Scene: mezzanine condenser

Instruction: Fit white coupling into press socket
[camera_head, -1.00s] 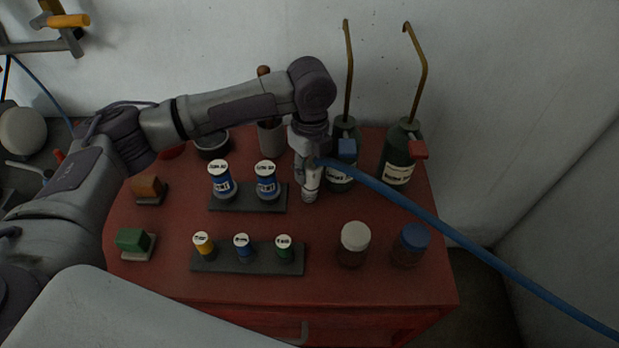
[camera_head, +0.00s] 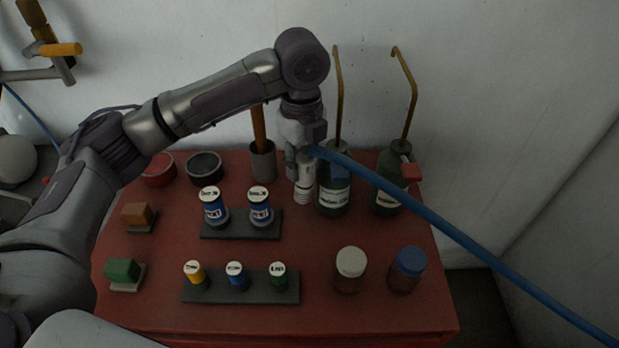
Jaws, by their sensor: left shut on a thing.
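The white coupling (camera_head: 304,187) hangs upright at the end of a blue hose (camera_head: 430,217). My left gripper (camera_head: 301,162) points down and is shut on it, above the red cabinet top (camera_head: 330,240) and in front of the green bottles. The fingertips are small and partly hidden by the coupling and hose. I cannot make out the press socket in this view. My right gripper is not in view.
Two green bottles with brass spouts (camera_head: 388,188) stand right of the coupling. Blue-labelled cans on a dark block (camera_head: 240,226) stand left. Small vials on a front block (camera_head: 245,292), two jars (camera_head: 350,270) and a grey cup (camera_head: 263,165) share the top.

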